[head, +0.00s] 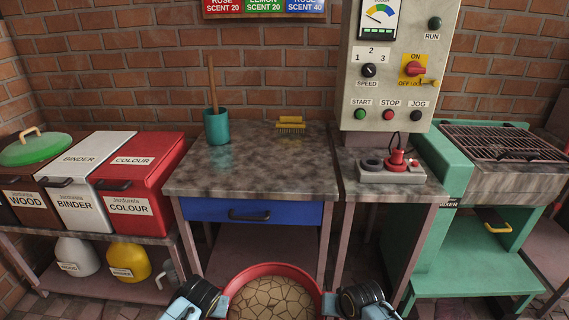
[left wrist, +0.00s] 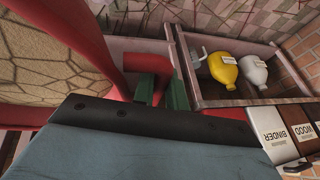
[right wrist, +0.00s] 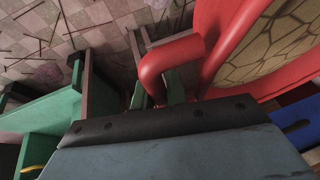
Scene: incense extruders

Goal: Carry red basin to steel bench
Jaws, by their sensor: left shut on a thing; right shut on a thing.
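The red basin (head: 236,283) is at the bottom middle of the head view, with a cracked tan mass (head: 270,300) inside. My left gripper (head: 207,300) is at its left side, and my right gripper (head: 345,303) is at its right side. In the left wrist view the left gripper (left wrist: 158,92) is shut on a red handle of the basin (left wrist: 95,35). In the right wrist view the right gripper (right wrist: 163,88) is shut on the other red handle (right wrist: 170,58). The grey mottled steel bench (head: 250,165) with a blue drawer stands beyond the basin.

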